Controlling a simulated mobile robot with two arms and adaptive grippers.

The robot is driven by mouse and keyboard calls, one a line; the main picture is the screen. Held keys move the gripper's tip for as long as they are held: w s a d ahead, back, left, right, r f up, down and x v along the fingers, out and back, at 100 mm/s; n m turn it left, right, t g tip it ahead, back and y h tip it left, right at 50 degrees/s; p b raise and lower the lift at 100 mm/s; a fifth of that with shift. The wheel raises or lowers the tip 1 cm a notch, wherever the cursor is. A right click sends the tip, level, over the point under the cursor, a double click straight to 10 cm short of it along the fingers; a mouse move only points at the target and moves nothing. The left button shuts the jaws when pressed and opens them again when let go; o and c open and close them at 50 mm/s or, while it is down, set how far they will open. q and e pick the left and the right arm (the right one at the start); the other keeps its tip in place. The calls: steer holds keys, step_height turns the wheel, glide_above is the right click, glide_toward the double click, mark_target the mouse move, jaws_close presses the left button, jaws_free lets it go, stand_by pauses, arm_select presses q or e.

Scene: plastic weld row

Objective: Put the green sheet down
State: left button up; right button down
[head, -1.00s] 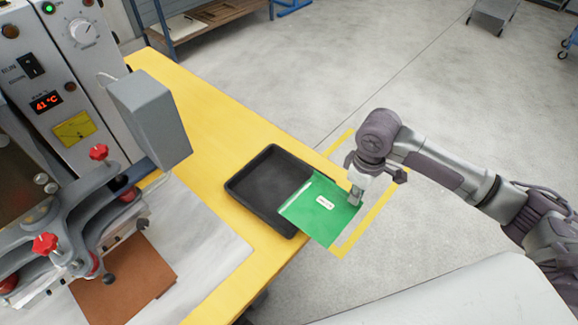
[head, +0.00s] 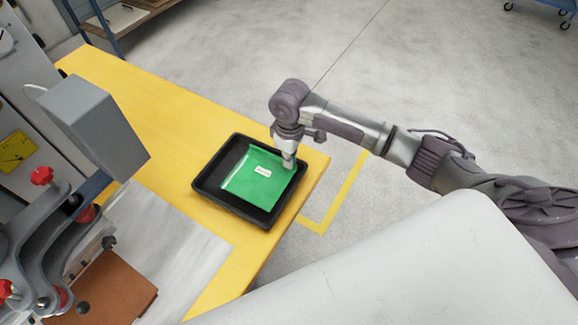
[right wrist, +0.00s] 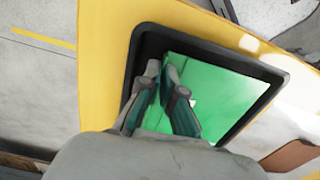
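The green sheet (head: 258,176) with a small white label lies inside the black tray (head: 211,198), looking roughly flat and within its rim. My right gripper (head: 288,162) is at the sheet's right edge in the head view, low over the tray. In the right wrist view, the two fingers (right wrist: 162,78) stand slightly apart, with green of the sheet (right wrist: 215,85) showing between and beyond them. They look open, close to the sheet; exact contact is hard to see. The tray's rim (right wrist: 135,62) surrounds the sheet there. My left gripper is not in view.
The tray stands on a yellow-topped table (head: 150,100) near its right edge. A grey machine with red knobs (head: 41,176) stands at the left, with a brown sheet (head: 115,290) below it. Bare table lies behind the tray; open floor lies to the right.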

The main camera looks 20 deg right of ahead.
steer(key=shift+f, duration=2)
steer(key=shift+f, duration=0.1)
steer(key=c, duration=1.6)
jaws_free()
step_height(320, 180, up, 12)
steer(key=shift+r, duration=0.1)
